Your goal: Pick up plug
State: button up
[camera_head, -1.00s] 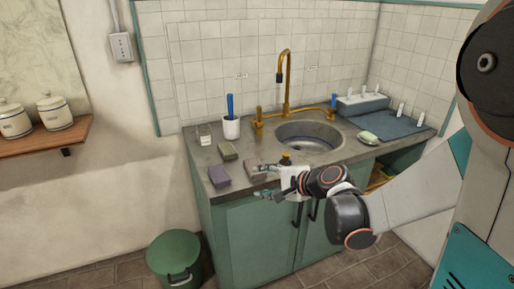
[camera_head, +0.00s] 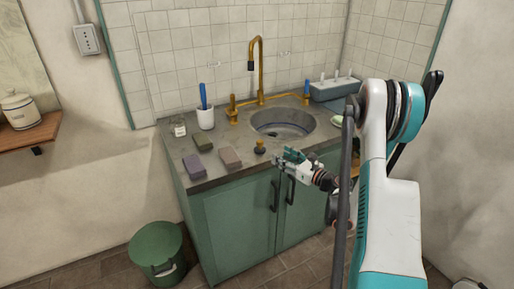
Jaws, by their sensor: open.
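The plug (camera_head: 259,147), a small dark and brass-coloured piece, stands on the front of the grey counter (camera_head: 228,174), between the sink and the front edge. My gripper (camera_head: 278,158) is just to the right of the plug, near the counter's front edge. It is open, and I see nothing between its fingers. There seems to be a small gap between gripper and plug.
A brown block (camera_head: 230,158), an olive sponge (camera_head: 203,142) and a purple block (camera_head: 195,166) lie left of the plug. The sink (camera_head: 284,124) with its brass tap (camera_head: 259,70) is behind. A white cup (camera_head: 205,118) with a blue brush and a glass jar (camera_head: 179,127) stand at the back left.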

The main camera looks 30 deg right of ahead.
jog(key=b, duration=0.1)
send_near(260, 141)
jog(key=x, duration=0.4)
jog(key=shift+w+a+f, duration=0.2)
jog(key=shift+a+f, duration=0.1)
jog(key=b+x, duration=0.1)
jog(key=x, duration=0.1)
jog(key=b+x, duration=0.1)
jog(key=x, duration=0.2)
jog(key=shift+d+f, duration=0.2)
jog(key=shift+d, duration=0.05)
jog(key=shift+w, duration=0.25)
jog(key=shift+r, duration=0.1)
jog(key=shift+c, duration=0.5)
grip_shut()
